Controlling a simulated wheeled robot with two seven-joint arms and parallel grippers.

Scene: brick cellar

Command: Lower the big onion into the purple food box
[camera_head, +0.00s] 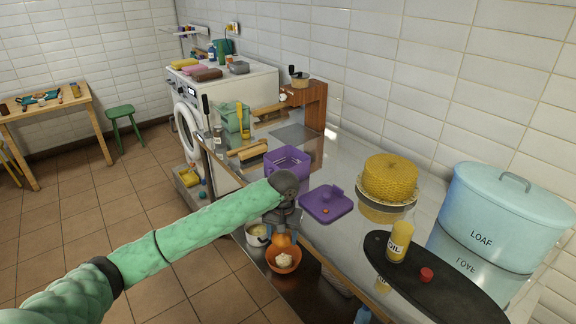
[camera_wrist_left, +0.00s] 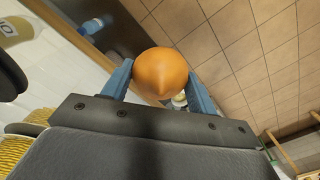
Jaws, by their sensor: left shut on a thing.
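My left gripper (camera_head: 283,236) reaches in from the left and is shut on the big onion (camera_wrist_left: 160,73). The onion is orange and round, held between two blue fingers in the left wrist view. The purple food box (camera_head: 288,160) stands open-topped on the counter, behind the gripper. Its purple lid (camera_head: 327,204) lies apart on the counter to the right. My right gripper is not in view.
A yellow cake (camera_head: 390,177), an oil bottle (camera_head: 399,243) on a dark board (camera_head: 440,282) and a blue loaf bin (camera_head: 505,216) fill the counter's right.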

